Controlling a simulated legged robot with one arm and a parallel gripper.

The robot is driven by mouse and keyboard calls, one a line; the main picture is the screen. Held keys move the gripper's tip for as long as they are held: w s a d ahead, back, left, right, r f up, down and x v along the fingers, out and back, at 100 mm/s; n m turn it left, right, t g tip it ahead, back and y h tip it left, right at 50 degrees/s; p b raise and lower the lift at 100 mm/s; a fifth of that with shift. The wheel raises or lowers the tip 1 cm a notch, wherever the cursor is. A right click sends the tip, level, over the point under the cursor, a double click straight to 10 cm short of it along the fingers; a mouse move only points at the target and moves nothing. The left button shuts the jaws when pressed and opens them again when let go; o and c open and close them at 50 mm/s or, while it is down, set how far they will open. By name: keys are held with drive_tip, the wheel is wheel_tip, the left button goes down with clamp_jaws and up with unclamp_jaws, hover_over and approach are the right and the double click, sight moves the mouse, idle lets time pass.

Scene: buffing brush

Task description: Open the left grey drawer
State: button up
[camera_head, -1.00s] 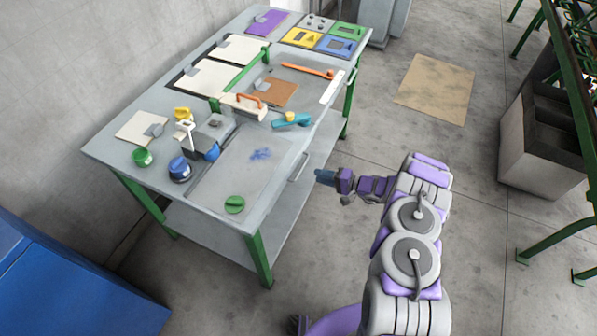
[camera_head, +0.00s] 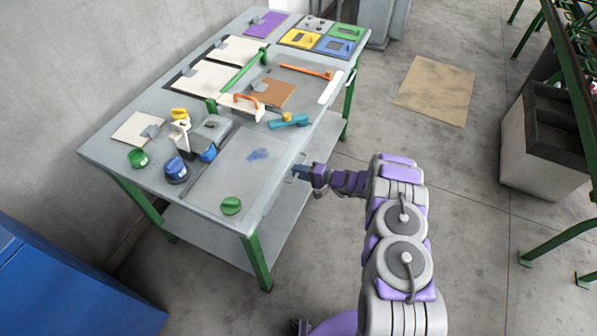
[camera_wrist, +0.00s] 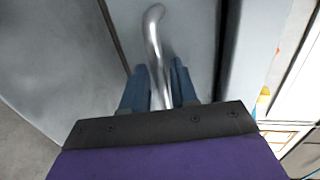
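The grey drawer front (camera_wrist: 182,25) fills the middle of the wrist view, with a dark seam on each side; it looks closed. Its curved silver bar handle (camera_wrist: 155,40) runs down between my two blue fingers. My gripper (camera_wrist: 160,65) has one finger on each side of the handle, with a narrow gap between handle and fingers; firm contact is not visible. In the head view my gripper (camera_head: 298,172) is at the front edge of the grey workbench (camera_head: 228,160), and it hides most of the handle there.
A green bench leg (camera_head: 258,262) stands below the front corner. The floor right of my arm is clear around a brown mat (camera_head: 435,90).

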drive_tip(key=c, duration=0.4)
drive_tip(key=shift+s, duration=0.1)
clamp_jaws()
drive_tip(key=f+v, duration=0.2)
drive_tip(key=v, duration=1.1)
drive_tip(key=d+f+v, duration=0.1)
drive_tip(key=f+v, duration=0.2)
drive_tip(key=v, duration=0.9)
drive_tip(key=shift+s+d+f+p, duration=0.3)
drive_tip(key=shift+s+d+p, duration=0.05)
drive_tip(key=shift+d+p, duration=0.05)
drive_tip(key=shift+a, duration=0.15)
drive_tip(key=shift+o, duration=2.1)
unclamp_jaws()
drive_tip(key=shift+o, duration=0.2)
drive_tip(key=shift+w, duration=0.1)
